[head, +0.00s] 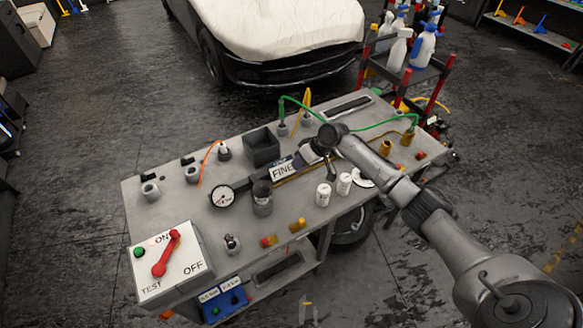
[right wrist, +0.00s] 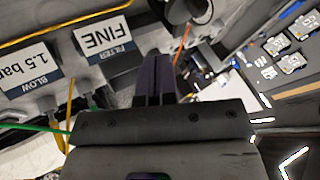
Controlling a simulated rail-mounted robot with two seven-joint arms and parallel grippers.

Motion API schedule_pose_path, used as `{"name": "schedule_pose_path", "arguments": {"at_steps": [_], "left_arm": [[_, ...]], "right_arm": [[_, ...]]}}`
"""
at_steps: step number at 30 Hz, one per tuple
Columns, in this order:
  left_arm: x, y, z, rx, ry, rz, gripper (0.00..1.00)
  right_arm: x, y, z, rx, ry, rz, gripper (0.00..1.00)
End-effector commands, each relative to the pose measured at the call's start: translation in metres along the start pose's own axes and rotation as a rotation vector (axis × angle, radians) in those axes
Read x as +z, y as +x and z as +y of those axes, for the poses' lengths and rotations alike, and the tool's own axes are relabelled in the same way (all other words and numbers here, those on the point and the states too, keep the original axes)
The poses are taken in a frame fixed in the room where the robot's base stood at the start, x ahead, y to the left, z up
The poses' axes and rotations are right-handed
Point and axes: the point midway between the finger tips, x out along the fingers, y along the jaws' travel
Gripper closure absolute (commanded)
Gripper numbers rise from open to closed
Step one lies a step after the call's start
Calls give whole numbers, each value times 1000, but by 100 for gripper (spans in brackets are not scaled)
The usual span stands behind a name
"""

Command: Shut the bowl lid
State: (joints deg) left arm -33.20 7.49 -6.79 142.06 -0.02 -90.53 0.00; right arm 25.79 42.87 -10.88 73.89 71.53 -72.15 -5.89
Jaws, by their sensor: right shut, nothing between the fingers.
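A grey cylindrical bowl (head: 262,206) with a dark top (head: 262,187) stands on the workbench, just right of the round gauge. It is the likeliest bowl for the task. I cannot tell how its lid sits. My right gripper (head: 308,160) is above the bench beside the FINE label, up and to the right of the bowl, and apart from it. In the right wrist view its dark fingers (right wrist: 154,72) are together and empty. A rounded dark-grey part (right wrist: 192,9) shows past the fingertips, cut by the top edge. My left gripper is not in view.
Green hoses (head: 300,104) run along the back. A bottle rack stands behind right.

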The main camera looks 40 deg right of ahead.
Motion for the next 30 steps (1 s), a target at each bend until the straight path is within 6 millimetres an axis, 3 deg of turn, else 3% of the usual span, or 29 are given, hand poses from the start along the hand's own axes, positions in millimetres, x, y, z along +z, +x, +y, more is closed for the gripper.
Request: {"name": "schedule_pose_path", "arguments": {"at_steps": [14, 21, 30], "left_arm": [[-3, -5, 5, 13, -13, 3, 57], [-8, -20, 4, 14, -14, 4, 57], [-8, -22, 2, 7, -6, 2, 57]], "right_arm": [[-1, 87, -2, 0, 3, 0, 100], [-1, 96, -28, 1, 1, 1, 100], [0, 102, -36, 1, 1, 1, 100]]}}
